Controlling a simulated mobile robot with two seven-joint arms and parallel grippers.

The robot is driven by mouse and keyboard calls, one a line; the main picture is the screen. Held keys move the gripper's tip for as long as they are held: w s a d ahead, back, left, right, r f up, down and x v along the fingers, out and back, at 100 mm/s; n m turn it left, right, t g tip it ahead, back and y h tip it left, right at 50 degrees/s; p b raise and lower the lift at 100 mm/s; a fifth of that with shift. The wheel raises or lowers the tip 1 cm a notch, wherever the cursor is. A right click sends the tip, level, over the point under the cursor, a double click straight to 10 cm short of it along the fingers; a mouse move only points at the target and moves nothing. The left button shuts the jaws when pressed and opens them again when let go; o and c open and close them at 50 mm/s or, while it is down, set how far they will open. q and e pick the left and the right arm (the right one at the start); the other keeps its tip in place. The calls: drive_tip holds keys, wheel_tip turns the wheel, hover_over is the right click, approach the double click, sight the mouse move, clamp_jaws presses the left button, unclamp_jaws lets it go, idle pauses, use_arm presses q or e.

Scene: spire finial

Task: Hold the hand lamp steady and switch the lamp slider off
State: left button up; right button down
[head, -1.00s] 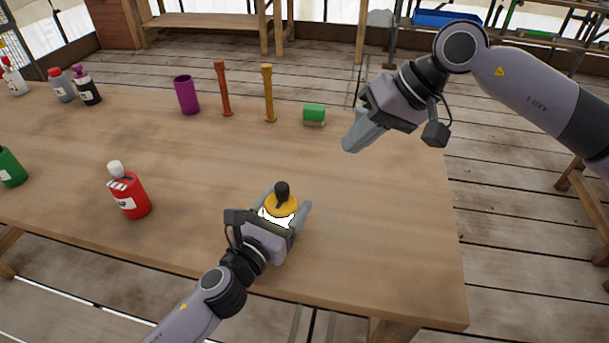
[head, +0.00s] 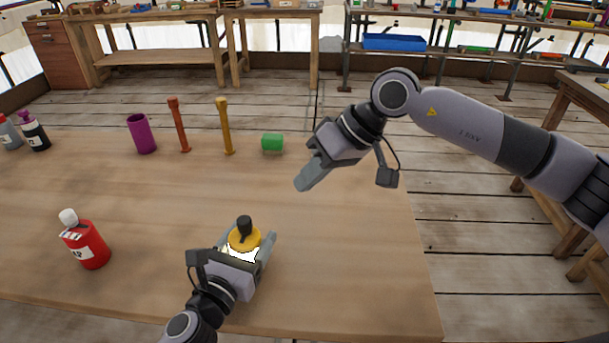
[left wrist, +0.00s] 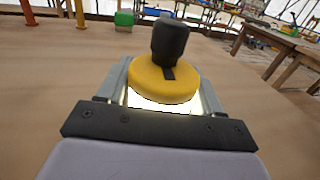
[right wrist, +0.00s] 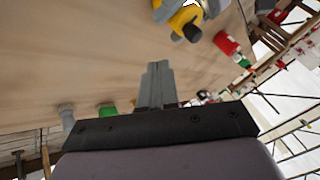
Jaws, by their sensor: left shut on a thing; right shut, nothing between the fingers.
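The hand lamp has a yellow cap (head: 243,240) with a black knob (head: 244,226) on top and a bright lit body (head: 238,256) below. My left gripper (head: 251,250) is shut around the lamp's lit body on the table. In the left wrist view the yellow cap (left wrist: 163,82) and black knob (left wrist: 170,42) stand above the fingers. The slider cannot be told clearly; a small dark mark shows on the cap's side. My right gripper (head: 305,180) is shut and empty, above the table to the back right of the lamp. In the right wrist view its fingers (right wrist: 157,75) are together.
A red bottle (head: 85,243) stands left of the lamp. A purple cup (head: 141,134), a red post (head: 179,126), a yellow post (head: 225,127) and a green block (head: 272,142) stand toward the back. The wooden table (head: 350,270) is clear right of the lamp.

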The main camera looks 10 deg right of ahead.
sight(251, 232)
drive_tip(key=a+f, duration=0.5)
drive_tip(key=a, duration=0.2)
drive_tip(key=shift+a+f, duration=0.25)
drive_tip(key=shift+a, duration=0.15)
drive_tip(key=shift+s, duration=0.1)
drive_tip(key=shift+s+a, duration=0.25)
drive_tip(key=shift+s, duration=0.35)
drive_tip(key=shift+s+a, duration=0.25)
drive_tip(key=shift+s, duration=0.35)
drive_tip(key=shift+d, duration=0.1)
